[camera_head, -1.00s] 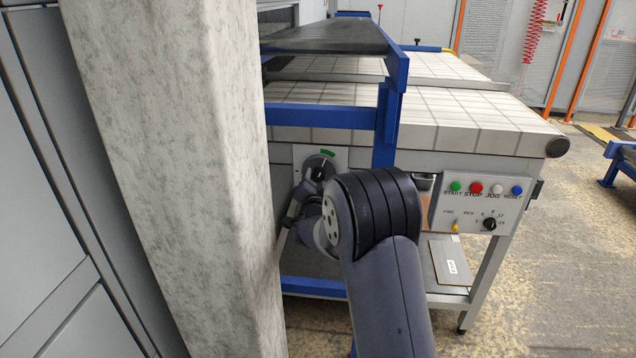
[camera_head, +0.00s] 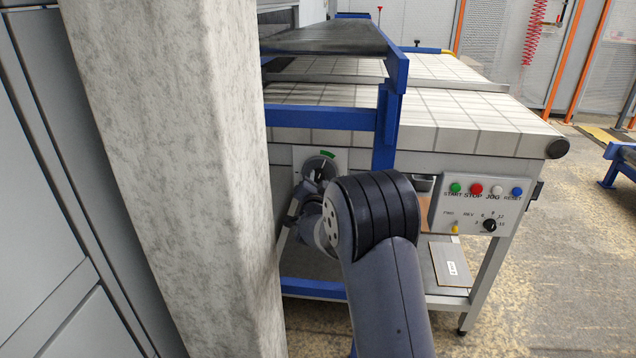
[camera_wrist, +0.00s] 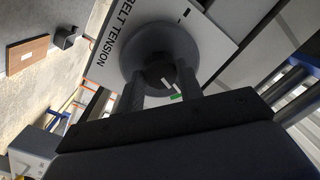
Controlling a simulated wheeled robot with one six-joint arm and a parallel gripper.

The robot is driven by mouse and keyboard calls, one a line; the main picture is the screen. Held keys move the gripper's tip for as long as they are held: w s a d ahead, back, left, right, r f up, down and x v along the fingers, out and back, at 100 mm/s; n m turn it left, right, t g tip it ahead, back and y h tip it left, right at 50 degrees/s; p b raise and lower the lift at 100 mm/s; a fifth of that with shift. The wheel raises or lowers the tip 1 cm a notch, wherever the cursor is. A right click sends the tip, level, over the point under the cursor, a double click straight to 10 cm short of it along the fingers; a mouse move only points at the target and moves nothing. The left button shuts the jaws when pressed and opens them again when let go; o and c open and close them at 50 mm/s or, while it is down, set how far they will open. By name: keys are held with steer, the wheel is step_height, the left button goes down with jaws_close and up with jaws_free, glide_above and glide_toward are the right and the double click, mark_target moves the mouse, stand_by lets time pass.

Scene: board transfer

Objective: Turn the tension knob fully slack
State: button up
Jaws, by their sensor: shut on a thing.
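The tension knob (camera_wrist: 158,72) is a dark round knob with a light pointer line on a grey disc. It sits on a white plate (camera_wrist: 108,52) lettered BELT TENSION. In the wrist view my gripper (camera_wrist: 162,88) has a finger on each side of the knob and is shut on it. The pointer line lies near a green mark (camera_wrist: 176,97) at the disc's edge. In the head view the plate (camera_head: 338,160) is on the machine's front, with a green arc at the disc's top right. My wrist hides most of the knob there.
A blue frame post (camera_head: 386,130) stands close to the right of the plate. A pale stone-like column (camera_head: 180,180) fills the left. A control panel (camera_head: 488,206) with coloured buttons is to the right. A board (camera_head: 450,262) lies on the lower shelf.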

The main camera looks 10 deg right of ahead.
steer(key=shift+n, duration=0.4)
steer(key=n+p, duration=0.3)
steer(key=n, duration=0.2)
steer(key=shift+r+p, duration=0.2)
steer(key=shift+p, duration=0.2)
steer(key=n+p, duration=0.3)
steer(key=n, duration=0.2)
steer(key=shift+n+g+p, duration=0.3)
steer(key=shift+g+p, duration=0.05)
steer(key=shift+g, duration=0.05)
steer(key=n+h+p, duration=0.1)
steer(key=n+p, duration=0.3)
steer(key=n, duration=0.2)
steer(key=shift+r, duration=0.1)
steer(key=n+p, duration=0.3)
steer(key=n, duration=0.2)
steer(key=shift+a, duration=0.1)
steer(key=shift+n, duration=0.3)
steer(key=o, duration=1)
